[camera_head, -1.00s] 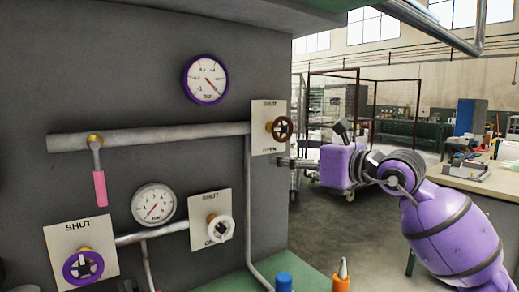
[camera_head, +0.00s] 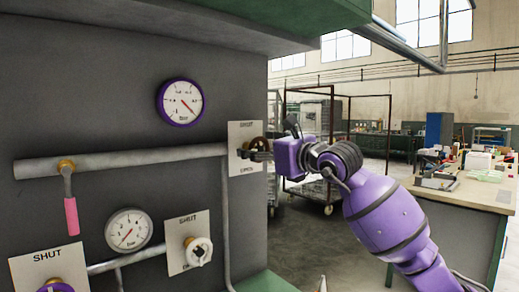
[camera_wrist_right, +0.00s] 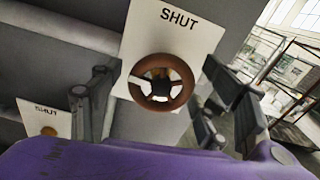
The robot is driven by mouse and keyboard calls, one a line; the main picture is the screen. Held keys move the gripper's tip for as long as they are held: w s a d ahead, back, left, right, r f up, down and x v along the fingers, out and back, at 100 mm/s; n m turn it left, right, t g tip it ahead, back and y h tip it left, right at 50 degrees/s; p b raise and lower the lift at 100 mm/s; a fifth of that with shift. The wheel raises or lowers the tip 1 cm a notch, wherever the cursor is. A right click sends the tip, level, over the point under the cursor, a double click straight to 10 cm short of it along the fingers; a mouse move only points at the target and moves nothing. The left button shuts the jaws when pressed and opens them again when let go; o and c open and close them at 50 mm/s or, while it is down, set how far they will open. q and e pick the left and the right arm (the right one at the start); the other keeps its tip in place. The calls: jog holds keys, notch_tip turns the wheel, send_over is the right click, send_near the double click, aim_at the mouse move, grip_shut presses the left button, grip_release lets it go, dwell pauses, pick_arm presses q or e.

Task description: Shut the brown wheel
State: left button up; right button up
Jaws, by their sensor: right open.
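The brown wheel (camera_head: 257,144) sits on a white plate (camera_head: 246,132) at the right edge of the dark panel, marked SHUT at top, with a lower label beneath. In the right wrist view the brown wheel (camera_wrist_right: 178,98) faces me with dark spokes, and a white mark shows at its left side. My right gripper (camera_head: 262,153) is at the wheel in the head view, partly covering it. In the wrist view its open fingers (camera_wrist_right: 156,74) stand on either side of the wheel, with gaps showing. My left gripper is not in view.
A pink-handled lever (camera_head: 71,215) hangs from the grey pipe (camera_head: 130,160). A white wheel (camera_head: 198,251), a purple wheel (camera_head: 57,288) and two gauges (camera_head: 180,102) (camera_head: 129,230) are on the panel. A green overhang (camera_head: 290,14) is above.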

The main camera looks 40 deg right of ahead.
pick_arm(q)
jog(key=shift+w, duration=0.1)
pick_arm(e)
jog(key=c, duration=1.1)
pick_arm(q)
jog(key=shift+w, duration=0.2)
pick_arm(e)
jog(key=shift+c, duration=0.2)
